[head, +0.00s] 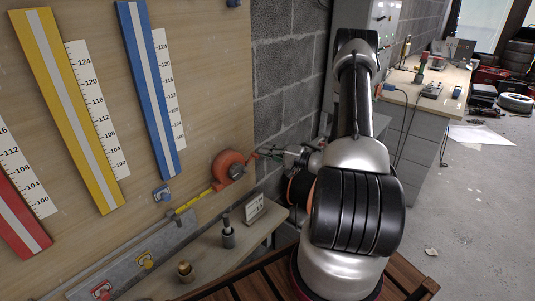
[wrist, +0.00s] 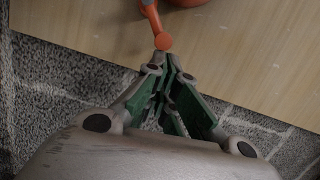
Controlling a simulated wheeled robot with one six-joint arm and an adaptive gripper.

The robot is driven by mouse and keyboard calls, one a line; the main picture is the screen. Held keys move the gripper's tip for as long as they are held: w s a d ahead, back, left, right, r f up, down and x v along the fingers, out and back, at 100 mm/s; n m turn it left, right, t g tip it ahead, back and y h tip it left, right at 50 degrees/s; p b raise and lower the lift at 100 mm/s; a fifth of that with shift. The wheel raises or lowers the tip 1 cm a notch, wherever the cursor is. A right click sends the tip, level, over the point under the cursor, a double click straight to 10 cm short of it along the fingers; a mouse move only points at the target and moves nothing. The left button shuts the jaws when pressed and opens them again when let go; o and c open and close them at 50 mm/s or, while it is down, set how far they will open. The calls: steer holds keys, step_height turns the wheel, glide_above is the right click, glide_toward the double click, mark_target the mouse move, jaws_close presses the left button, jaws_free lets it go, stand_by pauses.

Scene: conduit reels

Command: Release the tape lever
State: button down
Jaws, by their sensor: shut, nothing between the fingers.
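An orange tape reel (head: 228,167) is mounted on the wooden board, with yellow tape (head: 196,199) drawn out down to the left. Its orange lever (wrist: 151,18) shows at the top of the wrist view and ends in a round knob (wrist: 163,41). The reel's body (wrist: 186,2) is mostly cut off there. My gripper (wrist: 163,72) is shut and empty, its tips just below the knob. I cannot tell whether they touch it. In the head view my gripper (head: 270,153) is right of the reel, beside the lever.
Red, yellow (head: 70,108) and blue (head: 148,88) strips with number scales are on the board. A ledge below holds a small card (head: 253,209) and metal fittings (head: 228,236). A block wall (head: 285,75) is behind my gripper.

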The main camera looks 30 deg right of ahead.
steer(key=shift+r+n+g+h, duration=0.5)
steer(key=shift+r+n+h, duration=0.3)
steer(key=shift+r+n, duration=2.4)
steer(key=v, duration=1)
steer(key=shift+s+a, duration=0.2)
steer(key=shift+a, duration=0.2)
steer(key=shift+m, duration=0.3)
